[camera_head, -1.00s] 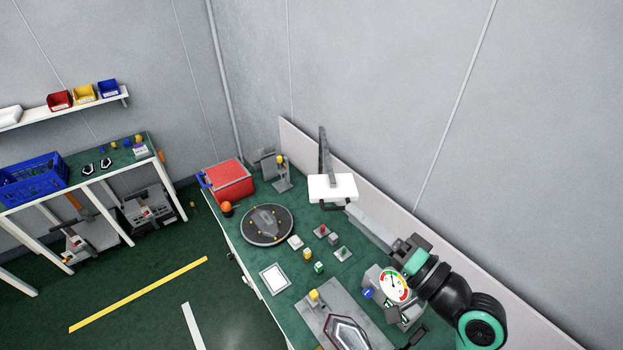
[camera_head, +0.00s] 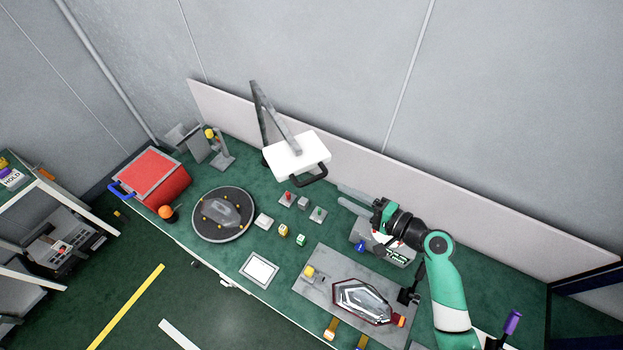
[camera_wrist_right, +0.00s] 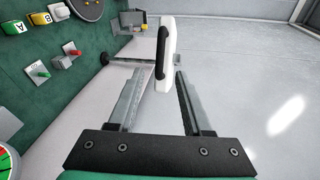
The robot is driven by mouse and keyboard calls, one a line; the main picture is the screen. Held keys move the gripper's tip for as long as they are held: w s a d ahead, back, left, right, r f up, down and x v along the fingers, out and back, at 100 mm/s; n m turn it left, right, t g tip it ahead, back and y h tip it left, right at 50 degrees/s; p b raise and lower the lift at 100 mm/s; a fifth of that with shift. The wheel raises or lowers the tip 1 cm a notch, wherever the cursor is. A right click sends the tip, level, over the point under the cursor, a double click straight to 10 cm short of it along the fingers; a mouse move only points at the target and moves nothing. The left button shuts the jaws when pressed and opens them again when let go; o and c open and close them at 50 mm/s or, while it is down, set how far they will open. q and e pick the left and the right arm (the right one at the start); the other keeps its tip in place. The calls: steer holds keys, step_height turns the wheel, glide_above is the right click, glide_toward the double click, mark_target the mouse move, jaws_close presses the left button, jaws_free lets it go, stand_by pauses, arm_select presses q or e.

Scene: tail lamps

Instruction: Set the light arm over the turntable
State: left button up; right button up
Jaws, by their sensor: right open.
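The light arm is a grey jointed bar (camera_head: 268,115) at the back of the bench, with a white lamp head (camera_head: 298,155) and a black handle (camera_head: 311,176). The turntable (camera_head: 224,213) is a dark round disc with yellow pins and a grey part, left of and in front of the lamp head. My right gripper (camera_head: 340,195) is open and empty, to the right of the handle. In the right wrist view its fingers (camera_wrist_right: 156,72) are spread, with the white head (camera_wrist_right: 165,55) and handle (camera_wrist_right: 162,52) beyond the tips. My left gripper is not in view.
A red box (camera_head: 152,175) with a blue handle stands at the left end. Small buttons and switches (camera_head: 302,203) lie between turntable and gripper. A plate (camera_head: 308,285) with a tail lamp (camera_head: 362,303) is at front right. A low wall (camera_head: 400,185) runs behind.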

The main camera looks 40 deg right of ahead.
mark_target(313, 178)
steer(key=b+x, duration=0.2)
steer(key=x, duration=0.9)
steer(key=shift+w, duration=0.3)
jaws_close()
stand_by(0.8)
